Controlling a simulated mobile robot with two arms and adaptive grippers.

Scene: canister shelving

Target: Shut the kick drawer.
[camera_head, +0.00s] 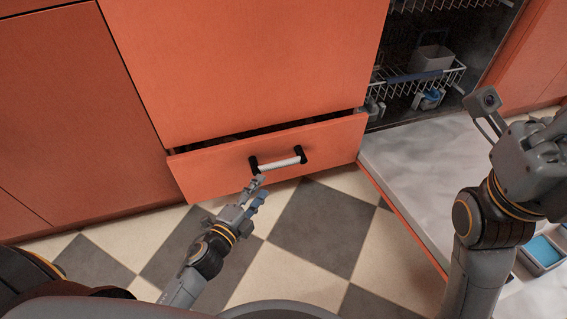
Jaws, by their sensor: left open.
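The kick drawer (215,170) is the low orange drawer at the foot of the cabinet. It stands partly open, with a dark gap along its top edge. Its handle (278,163) is a light bar with black ends on the drawer front. My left gripper (259,189) is open just below the handle's left end, close to the drawer front; I cannot tell whether it touches. My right gripper (545,130) is at the right edge, over the open dishwasher door, and its fingers are not clear.
The dishwasher door (415,155) is folded down right of the drawer, with racks (420,80) inside the machine. A tray with blue contents (543,252) lies at the lower right. The checkered floor (320,225) in front of the drawer is clear apart from my arm.

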